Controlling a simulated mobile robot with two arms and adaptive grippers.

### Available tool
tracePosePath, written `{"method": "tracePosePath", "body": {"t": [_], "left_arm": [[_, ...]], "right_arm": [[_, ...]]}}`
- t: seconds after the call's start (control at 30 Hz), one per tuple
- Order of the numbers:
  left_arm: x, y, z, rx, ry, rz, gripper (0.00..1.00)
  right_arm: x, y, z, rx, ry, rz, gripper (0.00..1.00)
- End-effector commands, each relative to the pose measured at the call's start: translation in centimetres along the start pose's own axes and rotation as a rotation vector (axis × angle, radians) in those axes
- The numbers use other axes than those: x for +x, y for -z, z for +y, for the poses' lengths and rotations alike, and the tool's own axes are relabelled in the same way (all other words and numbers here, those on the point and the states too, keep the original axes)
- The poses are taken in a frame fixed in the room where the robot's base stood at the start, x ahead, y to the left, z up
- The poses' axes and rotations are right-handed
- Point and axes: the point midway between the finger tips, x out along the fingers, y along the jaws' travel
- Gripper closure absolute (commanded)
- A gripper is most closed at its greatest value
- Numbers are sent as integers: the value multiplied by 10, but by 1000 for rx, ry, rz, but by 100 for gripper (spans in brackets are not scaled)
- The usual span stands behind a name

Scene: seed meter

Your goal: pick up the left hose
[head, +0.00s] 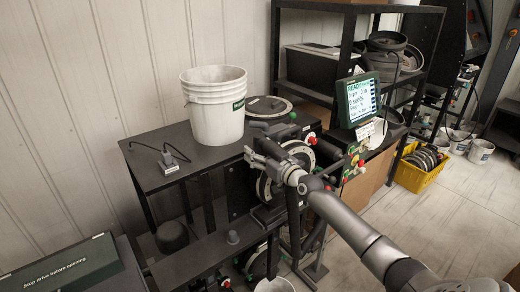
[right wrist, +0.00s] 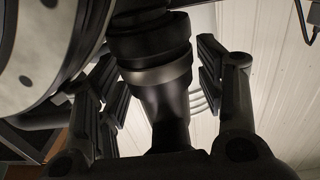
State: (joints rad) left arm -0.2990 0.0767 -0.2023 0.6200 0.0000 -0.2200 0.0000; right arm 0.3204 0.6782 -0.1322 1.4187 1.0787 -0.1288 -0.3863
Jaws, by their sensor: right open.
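My right gripper (head: 257,157) reaches in from the lower right to the front of the seed meter (head: 266,188), beside the bucket. In the right wrist view, the open right gripper (right wrist: 165,85) has its fingers on both sides of a thick dark hose end (right wrist: 166,100) with a paler band, which seems to be the left hose. I cannot tell whether the fingers touch it. In the head view I cannot make out this hose behind the gripper and arm. A pale, round disc housing (right wrist: 35,50) stands close at the left in the wrist view. My left gripper is not in view.
A white bucket (head: 216,105) stands on the dark bench (head: 150,172), with a small cabled device (head: 169,163) beside it. A green-framed monitor (head: 358,99) stands right of the meter. A yellow crate (head: 417,176) is on the floor, with open floor in front.

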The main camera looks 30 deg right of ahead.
Motion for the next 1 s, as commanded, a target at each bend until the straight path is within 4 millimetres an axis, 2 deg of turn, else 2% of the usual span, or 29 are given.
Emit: {"method": "tracePosePath", "body": {"t": [0.07, 0.37, 0.67, 1.0], "left_arm": [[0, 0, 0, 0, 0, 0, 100], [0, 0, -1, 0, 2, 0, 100], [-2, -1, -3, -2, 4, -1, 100], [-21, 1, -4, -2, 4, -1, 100]], "right_arm": [[0, 0, 0, 0, 0, 0, 41], [0, 0, 0, 0, 0, 0, 80], [0, 3, 0, 0, 0, 2, 81], [4, 30, 2, 0, -1, 4, 81]]}}
